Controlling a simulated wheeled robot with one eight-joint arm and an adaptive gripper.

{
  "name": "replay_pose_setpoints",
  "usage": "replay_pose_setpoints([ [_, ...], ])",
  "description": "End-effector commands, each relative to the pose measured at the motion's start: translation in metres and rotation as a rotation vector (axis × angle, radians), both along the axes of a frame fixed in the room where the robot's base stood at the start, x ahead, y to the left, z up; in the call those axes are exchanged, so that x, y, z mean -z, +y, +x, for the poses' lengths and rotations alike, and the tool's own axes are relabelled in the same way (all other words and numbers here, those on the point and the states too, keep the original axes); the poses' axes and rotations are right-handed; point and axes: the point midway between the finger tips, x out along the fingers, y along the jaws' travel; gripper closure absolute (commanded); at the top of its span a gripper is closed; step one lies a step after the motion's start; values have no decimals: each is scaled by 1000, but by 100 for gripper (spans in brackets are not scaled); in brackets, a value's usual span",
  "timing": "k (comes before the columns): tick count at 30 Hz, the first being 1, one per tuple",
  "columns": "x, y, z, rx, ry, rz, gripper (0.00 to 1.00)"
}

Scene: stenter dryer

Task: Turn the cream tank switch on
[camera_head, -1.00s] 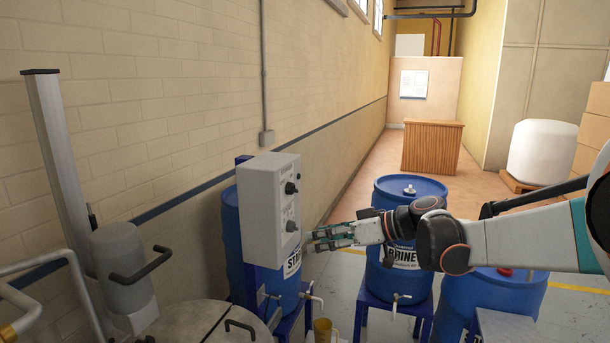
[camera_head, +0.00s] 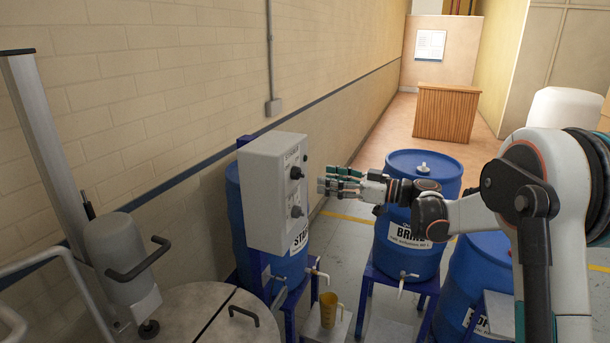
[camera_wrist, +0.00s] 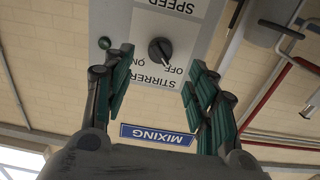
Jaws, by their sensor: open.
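A pale grey control box (camera_head: 262,200) stands by the left wall, with two dark knobs on its face. In the wrist view, which is upside down, a black knob (camera_wrist: 160,50) sits by the words STIRRER, OFF and ON. Its white mark points toward OFF. It appears to be the upper knob (camera_head: 296,173) in the head view. My gripper (camera_head: 322,182) is open just right of the box face. In the wrist view my gripper (camera_wrist: 160,72) has its green fingers either side of the knob, apart from it. No "cream" label is readable.
A lidded round tank (camera_head: 190,310) is at lower left. Blue drums, one labelled BRINE (camera_head: 408,245), stand at right.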

Motion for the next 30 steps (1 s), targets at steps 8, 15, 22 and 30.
replay_pose_setpoints([
  [8, 0, 50, 17, -1, 1, -1, 48],
  [15, 0, 72, 26, 1, 1, -1, 48],
  [22, 0, 76, 28, 1, 1, -1, 48],
  [30, 0, 75, 28, 1, 1, -1, 80],
])
